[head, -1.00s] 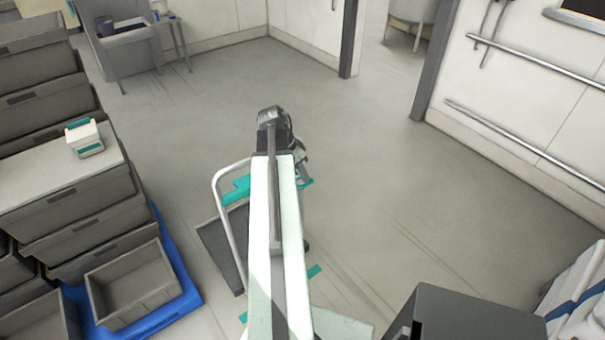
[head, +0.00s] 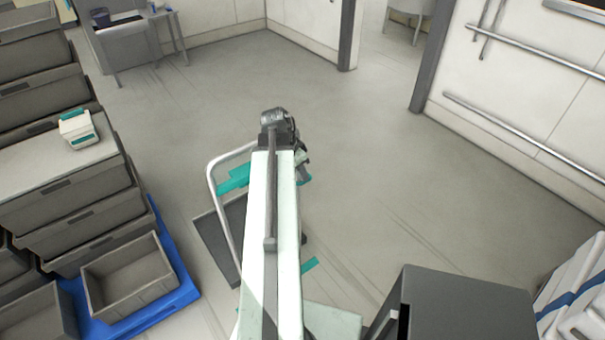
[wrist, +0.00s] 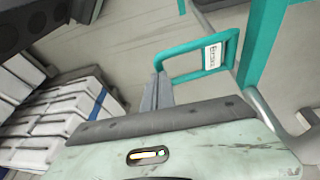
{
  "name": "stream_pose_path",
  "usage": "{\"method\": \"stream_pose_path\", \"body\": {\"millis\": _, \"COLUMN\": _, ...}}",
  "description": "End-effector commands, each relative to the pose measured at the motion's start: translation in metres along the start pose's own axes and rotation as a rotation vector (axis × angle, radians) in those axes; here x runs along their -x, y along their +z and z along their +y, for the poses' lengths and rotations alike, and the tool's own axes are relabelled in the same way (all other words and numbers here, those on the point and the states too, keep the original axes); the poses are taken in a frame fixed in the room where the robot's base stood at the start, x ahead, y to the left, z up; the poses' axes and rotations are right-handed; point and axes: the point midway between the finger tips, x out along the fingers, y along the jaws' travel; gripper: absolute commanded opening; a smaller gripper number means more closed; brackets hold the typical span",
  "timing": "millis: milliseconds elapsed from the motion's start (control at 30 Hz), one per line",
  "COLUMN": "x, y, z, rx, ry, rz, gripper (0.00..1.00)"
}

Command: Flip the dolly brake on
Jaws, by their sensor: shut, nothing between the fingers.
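The dolly has a dark deck (head: 212,245), a bent silver handle (head: 212,190) and teal parts (head: 234,180). It stands on the floor left of and behind my arm, which hides much of it. In the wrist view a teal loop (wrist: 200,74) with a white printed label (wrist: 212,57) joins a teal bar (wrist: 262,40). The label is too blurred to read surely. My gripper (wrist: 157,92) is shut and empty, its fingertips at the loop's lower left corner. I cannot tell whether they touch it.
Grey drawers and bins (head: 130,275) on a blue pallet (head: 180,290) stand at left. A railed wall (head: 530,120) bounds the right. The floor behind is open.

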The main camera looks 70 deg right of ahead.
Motion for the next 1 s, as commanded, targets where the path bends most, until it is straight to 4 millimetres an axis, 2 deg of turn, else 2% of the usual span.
{"method": "stream_pose_path", "body": {"millis": 167, "x": 0.017, "y": -0.006, "z": -0.003, "rx": 0.002, "ry": -0.001, "rz": 0.000, "gripper": 0.00}}
{"method": "stream_pose_path", "body": {"millis": 267, "x": 0.034, "y": -0.011, "z": -0.006, "rx": 0.004, "ry": -0.002, "rz": 0.000, "gripper": 0.00}}
{"method": "stream_pose_path", "body": {"millis": 333, "x": 0.049, "y": -0.015, "z": -0.009, "rx": 0.006, "ry": -0.003, "rz": 0.000, "gripper": 0.00}}
{"method": "stream_pose_path", "body": {"millis": 600, "x": 0.111, "y": -0.016, "z": 0.005, "rx": 0.003, "ry": -0.002, "rz": 0.000, "gripper": 0.00}}
{"method": "stream_pose_path", "body": {"millis": 700, "x": 0.129, "y": -0.014, "z": 0.007, "rx": 0.005, "ry": -0.003, "rz": 0.000, "gripper": 0.00}}
{"method": "stream_pose_path", "body": {"millis": 800, "x": 0.137, "y": -0.013, "z": 0.009, "rx": 0.006, "ry": -0.003, "rz": 0.000, "gripper": 0.00}}
{"method": "stream_pose_path", "body": {"millis": 1000, "x": 0.135, "y": -0.011, "z": 0.008, "rx": 0.006, "ry": -0.003, "rz": 0.000, "gripper": 0.00}}
